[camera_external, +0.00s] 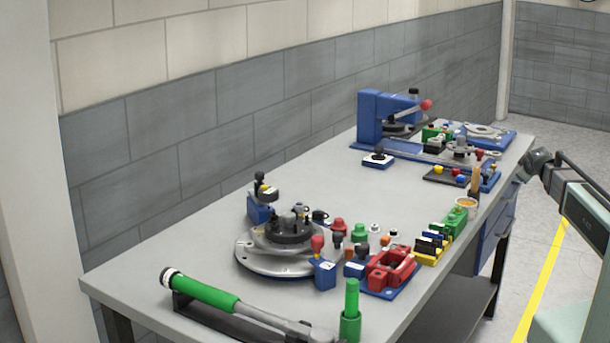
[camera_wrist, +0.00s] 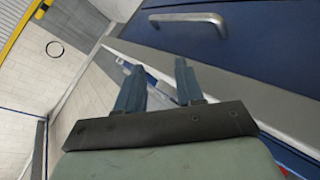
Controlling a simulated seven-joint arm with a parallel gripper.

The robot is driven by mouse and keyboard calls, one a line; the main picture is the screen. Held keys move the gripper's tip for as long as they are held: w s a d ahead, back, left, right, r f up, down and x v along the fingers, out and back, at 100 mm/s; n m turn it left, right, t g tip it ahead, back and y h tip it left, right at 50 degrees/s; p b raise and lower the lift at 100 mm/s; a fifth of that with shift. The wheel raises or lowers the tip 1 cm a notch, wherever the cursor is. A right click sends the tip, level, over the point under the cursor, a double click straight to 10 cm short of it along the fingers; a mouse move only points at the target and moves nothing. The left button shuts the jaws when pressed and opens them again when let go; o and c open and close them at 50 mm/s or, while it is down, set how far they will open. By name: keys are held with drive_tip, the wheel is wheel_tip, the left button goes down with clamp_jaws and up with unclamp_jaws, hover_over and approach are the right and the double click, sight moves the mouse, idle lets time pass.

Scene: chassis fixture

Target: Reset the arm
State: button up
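My gripper (camera_wrist: 157,68) shows two blue-grey fingers in the wrist view, set apart with nothing between them. In the external view my gripper (camera_external: 530,165) is at the right, close beside the right edge of the grey workbench (camera_external: 190,225). It is near the level of the bench top and apart from the fixtures, as far as I can tell. My green-grey arm comes in from the right edge of the picture. In the wrist view a blue drawer front (camera_wrist: 235,45) with a metal handle (camera_wrist: 190,20) lies beyond the fingers.
A round metal fixture (camera_external: 262,263), a red clamp on a blue plate (camera_external: 392,268) and a green-handled tool (camera_external: 200,292) stand on the near bench. A blue press (camera_external: 370,120) stands at the far end. The bench's left middle is clear. A wall runs behind.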

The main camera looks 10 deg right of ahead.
drive_tip(key=s+a+f+m+g+y, duration=0.1)
drive_tip(key=s+a+f+g, duration=0.2)
drive_tip(key=s+f, duration=0.6)
drive_tip(key=s+a+f+m+g+y, duration=0.15)
drive_tip(key=s+a+f, duration=0.35)
drive_tip(key=f, duration=0.8)
drive_tip(key=s+a+f+g, duration=0.2)
drive_tip(key=s+f+g, duration=0.2)
drive_tip(key=s+f, duration=0.6)
drive_tip(key=s+a+f+m+g, duration=0.1)
drive_tip(key=s+f, duration=0.4)
drive_tip(key=s, duration=0.6)
drive_tip(key=s+a+f+m+g+y, duration=0.1)
drive_tip(key=s+a+f+g, duration=0.3)
drive_tip(key=s, duration=0.7)
drive_tip(key=s+a+f+m+g+y, duration=0.1)
drive_tip(key=s+a+f+g, duration=0.2)
drive_tip(key=s, duration=0.7)
wheel_tip(320, 180, down, 3)
drive_tip(key=shift+s+a+r+g, duration=0.2)
drive_tip(key=shift+s+g, duration=0.15)
drive_tip(key=shift+s, duration=0.05)
